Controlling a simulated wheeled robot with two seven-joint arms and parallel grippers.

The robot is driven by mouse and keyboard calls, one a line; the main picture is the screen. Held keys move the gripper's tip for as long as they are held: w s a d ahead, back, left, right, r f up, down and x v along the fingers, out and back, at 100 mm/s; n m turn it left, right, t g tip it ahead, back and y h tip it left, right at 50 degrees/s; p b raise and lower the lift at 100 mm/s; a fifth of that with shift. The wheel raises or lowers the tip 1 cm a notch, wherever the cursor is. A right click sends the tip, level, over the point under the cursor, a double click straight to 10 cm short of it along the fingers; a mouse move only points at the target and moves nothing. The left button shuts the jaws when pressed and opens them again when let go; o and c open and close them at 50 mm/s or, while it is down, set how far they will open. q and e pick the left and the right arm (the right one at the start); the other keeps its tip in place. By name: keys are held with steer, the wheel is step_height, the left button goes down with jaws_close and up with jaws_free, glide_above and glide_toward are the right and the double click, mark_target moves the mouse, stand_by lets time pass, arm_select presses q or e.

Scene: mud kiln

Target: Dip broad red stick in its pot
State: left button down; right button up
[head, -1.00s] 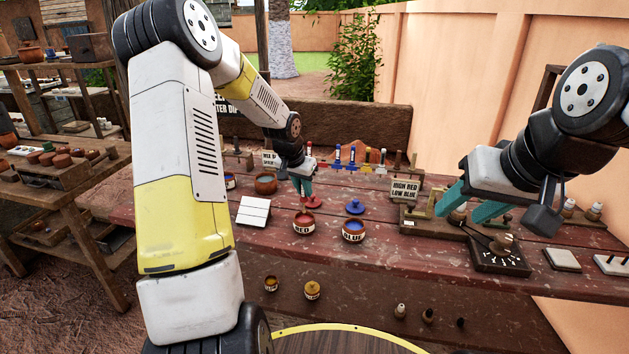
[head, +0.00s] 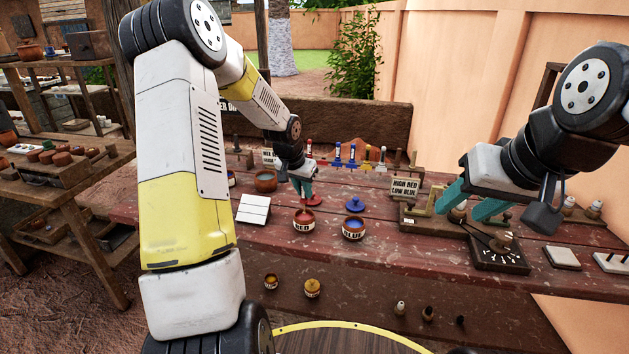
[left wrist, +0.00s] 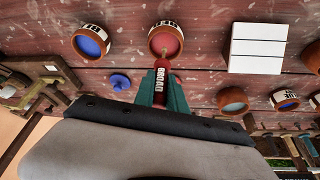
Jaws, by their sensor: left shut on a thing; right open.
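My left gripper (head: 302,186) is shut on the broad red stick (left wrist: 159,84), whose white BROAD lettering shows between the fingers in the left wrist view. The stick's lower end is hard to make out. The red pot (head: 304,221) stands open, with red paint inside, just in front of this gripper; it also shows in the left wrist view (left wrist: 165,43). The stick appears to be behind the pot, not in it. My right gripper (head: 468,201) is open and empty over the table's right side.
A blue pot (head: 353,229) stands right of the red one, with a blue lid (head: 355,205) behind it. A white tile (head: 254,209) lies to the left. A brown pot (head: 265,182) stands behind it. Several sticks stand in a rack at the back.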

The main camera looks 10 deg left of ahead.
arm_select(q)
steer(key=shift+f, duration=1.15)
stand_by(0.5)
steer(key=shift+r, duration=3.55)
